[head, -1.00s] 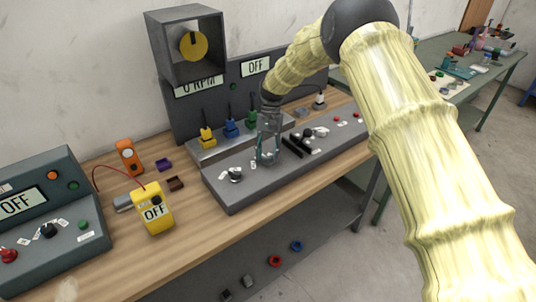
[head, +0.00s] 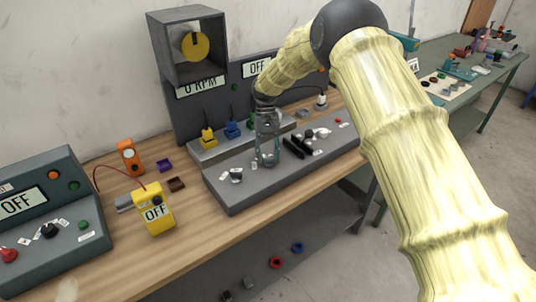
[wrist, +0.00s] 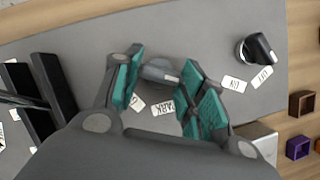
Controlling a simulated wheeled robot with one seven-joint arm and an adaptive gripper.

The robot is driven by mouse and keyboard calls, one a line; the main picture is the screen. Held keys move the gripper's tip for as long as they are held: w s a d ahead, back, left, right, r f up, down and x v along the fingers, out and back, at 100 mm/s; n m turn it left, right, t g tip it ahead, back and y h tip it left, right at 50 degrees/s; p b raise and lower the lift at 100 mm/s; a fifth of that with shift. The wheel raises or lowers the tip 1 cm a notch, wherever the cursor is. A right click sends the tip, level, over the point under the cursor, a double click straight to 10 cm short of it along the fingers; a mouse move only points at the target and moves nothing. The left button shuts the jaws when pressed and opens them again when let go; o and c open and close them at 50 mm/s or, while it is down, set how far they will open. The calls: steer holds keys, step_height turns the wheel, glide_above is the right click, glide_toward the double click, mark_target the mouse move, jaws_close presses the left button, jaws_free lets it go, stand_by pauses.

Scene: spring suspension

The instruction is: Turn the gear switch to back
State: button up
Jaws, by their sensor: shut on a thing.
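The gear switch is a grey knob (wrist: 158,72) on the sloping grey panel (head: 240,198) of the motor bench. My gripper (wrist: 163,77) is around it in the wrist view, with a teal-padded finger on each side. My gripper (head: 267,158) also shows in the head view, pointing down at the panel, where it hides the knob. A label reading PARK (wrist: 163,107) lies beside the knob, with another label partly hidden by a finger. The knob's exact pointing direction is hard to tell.
A second black knob (wrist: 257,48) with labels stands to the right in the wrist view. Black slotted bars (head: 297,147) stand close to the right of my gripper in the head view. Yellow (head: 208,137) and blue (head: 231,129) plugs stand behind. The motor display reads 0 RPM.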

steer(key=o, duration=1)
steer(key=shift+o, duration=0.2)
steer(key=shift+r, duration=0.1)
steer(key=v, duration=1.1)
steer(key=shift+w+r, duration=0.25)
steer(key=shift+r, duration=0.1)
